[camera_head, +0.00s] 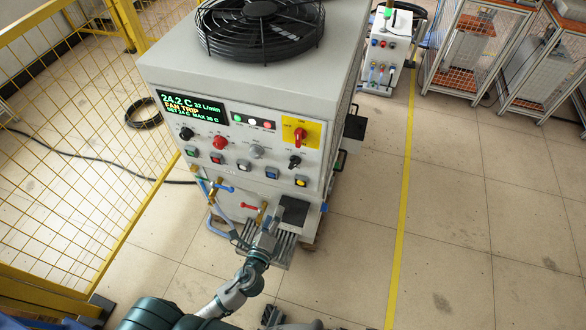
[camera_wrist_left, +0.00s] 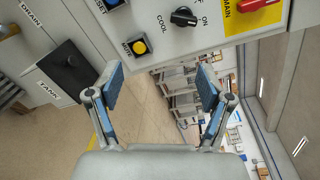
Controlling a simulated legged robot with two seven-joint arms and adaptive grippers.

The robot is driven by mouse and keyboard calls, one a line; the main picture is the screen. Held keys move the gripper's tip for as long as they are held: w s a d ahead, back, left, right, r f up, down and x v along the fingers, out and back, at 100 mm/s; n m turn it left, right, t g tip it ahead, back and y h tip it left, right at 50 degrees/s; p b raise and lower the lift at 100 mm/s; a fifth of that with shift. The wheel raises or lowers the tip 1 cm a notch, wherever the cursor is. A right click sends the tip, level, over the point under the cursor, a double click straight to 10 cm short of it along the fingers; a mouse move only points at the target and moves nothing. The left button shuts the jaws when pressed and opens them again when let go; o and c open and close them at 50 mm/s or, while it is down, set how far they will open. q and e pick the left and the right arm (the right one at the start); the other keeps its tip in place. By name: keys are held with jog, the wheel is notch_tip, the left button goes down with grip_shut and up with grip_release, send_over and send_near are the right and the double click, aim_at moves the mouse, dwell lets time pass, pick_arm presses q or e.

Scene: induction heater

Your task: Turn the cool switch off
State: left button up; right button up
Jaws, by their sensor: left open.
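The cool switch (camera_head: 294,161) is a black rotary knob at the lower right of the cabinet's control panel, below the yellow main switch plate. In the left wrist view the knob (camera_wrist_left: 184,16) shows at the top, between the labels COOL and ON. Its handle appears to lie toward ON. My left gripper (camera_head: 268,232) is in front of the cabinet, below the panel and apart from the knob. In the left wrist view its two blue-padded fingers (camera_wrist_left: 160,83) are spread with nothing between them.

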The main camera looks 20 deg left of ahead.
pick_arm(q)
notch_tip(320, 180, up, 2)
jog(key=r+m, duration=0.1)
send_near(293, 167)
jog(key=shift+t, duration=0.4)
jog(key=w, duration=0.9)
jog(key=shift+f, duration=0.4)
jog(key=shift+w, duration=0.3)
jog(key=shift+c, duration=0.7)
jog(key=c, duration=1)
pick_arm(e)
jog(key=shift+s+f, duration=0.2)
jog(key=shift+f, duration=0.15)
